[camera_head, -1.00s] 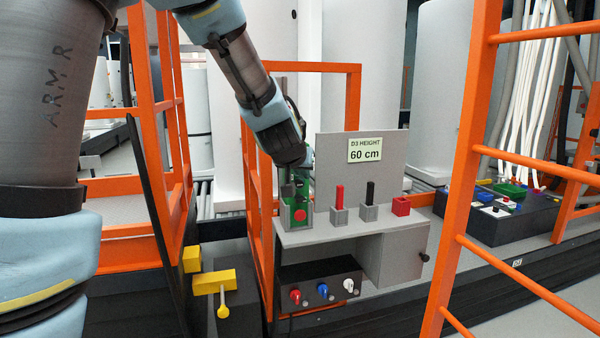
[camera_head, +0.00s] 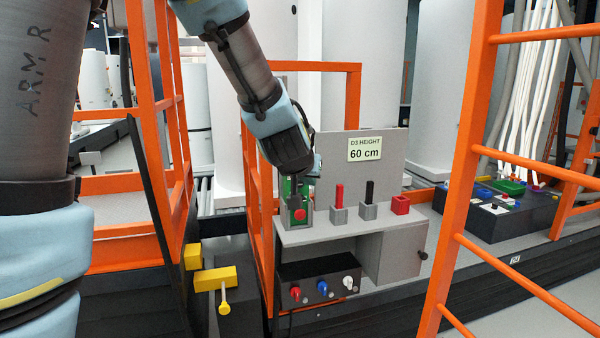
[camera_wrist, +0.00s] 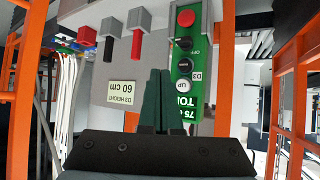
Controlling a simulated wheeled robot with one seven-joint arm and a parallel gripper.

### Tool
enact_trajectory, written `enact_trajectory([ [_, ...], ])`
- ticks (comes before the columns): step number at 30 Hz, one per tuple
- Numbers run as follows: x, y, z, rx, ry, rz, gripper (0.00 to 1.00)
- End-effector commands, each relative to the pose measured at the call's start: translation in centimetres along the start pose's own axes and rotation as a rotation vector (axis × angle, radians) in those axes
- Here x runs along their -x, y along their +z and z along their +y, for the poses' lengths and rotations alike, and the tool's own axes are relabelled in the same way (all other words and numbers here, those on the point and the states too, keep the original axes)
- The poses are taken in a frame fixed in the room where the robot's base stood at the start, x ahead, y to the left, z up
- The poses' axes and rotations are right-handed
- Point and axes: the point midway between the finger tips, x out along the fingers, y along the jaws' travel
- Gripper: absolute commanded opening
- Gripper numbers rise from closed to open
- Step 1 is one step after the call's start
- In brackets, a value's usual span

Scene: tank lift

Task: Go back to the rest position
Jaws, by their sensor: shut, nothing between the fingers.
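My gripper (camera_head: 294,194) hangs at the end of my arm, in front of the upper part of a green control box (camera_head: 307,215) with a red button (camera_head: 300,214). In the wrist view my gripper (camera_wrist: 156,84) shows its two dark fingers closed together with nothing between them. The fingers appear beside the green box (camera_wrist: 187,90), which carries the red button (camera_wrist: 186,18), black knobs and a white UP button (camera_wrist: 182,85). My gripper partly hides the box in the head view. Whether the fingers touch it cannot be told.
A grey bench (camera_head: 345,231) carries a red lever (camera_head: 339,195), a black lever (camera_head: 369,192), a red block (camera_head: 401,204) and a "60 cm" sign (camera_head: 364,149). Orange railings (camera_head: 253,190) stand left of it; an orange ladder (camera_head: 462,200) stands at the right.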

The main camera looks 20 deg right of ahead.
Motion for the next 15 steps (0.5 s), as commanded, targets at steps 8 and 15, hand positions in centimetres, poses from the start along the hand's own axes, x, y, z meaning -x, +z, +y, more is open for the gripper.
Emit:
enact_trajectory([
  [8,0.00,-0.01,0.00,0.000,0.000,0.000,0.00],
  [15,0.06,0.34,-0.73,0.005,-0.005,-0.013,0.00],
])
